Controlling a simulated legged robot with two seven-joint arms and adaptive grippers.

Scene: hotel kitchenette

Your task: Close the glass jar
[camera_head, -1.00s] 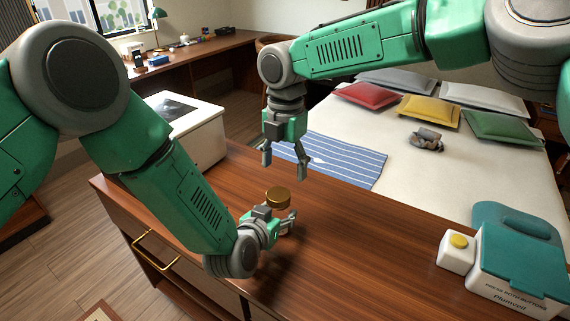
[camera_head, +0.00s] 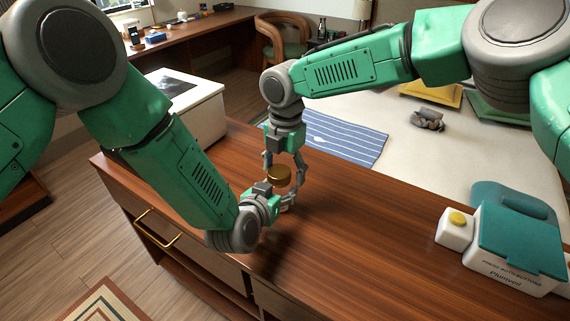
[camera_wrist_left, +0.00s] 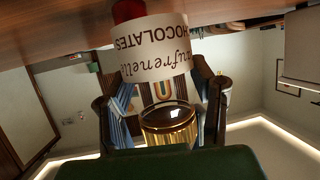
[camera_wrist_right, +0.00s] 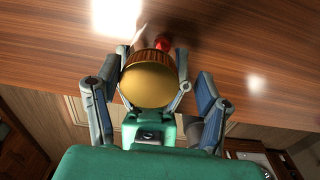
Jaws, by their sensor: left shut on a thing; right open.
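The glass jar stands on the wooden counter with a gold lid (camera_head: 279,174) at its top. The left wrist view shows the jar's white "chocolates" label (camera_wrist_left: 140,47) and the lid (camera_wrist_left: 168,122). I cannot tell whether the lid is fully seated. My left gripper (camera_head: 275,203) is shut on the jar's body from the side, below the lid. My right gripper (camera_head: 282,178) points down from above, open, with a finger on either side of the lid. In the right wrist view the round lid top (camera_wrist_right: 150,82) lies between its spread fingers. Finger contact with the lid is unclear.
A white and teal box (camera_head: 515,250) with a yellow button stands at the counter's right. A white box (camera_head: 190,105) is behind at left. A blue striped cloth (camera_head: 345,138) lies on the bed beyond. The counter right of the jar is clear.

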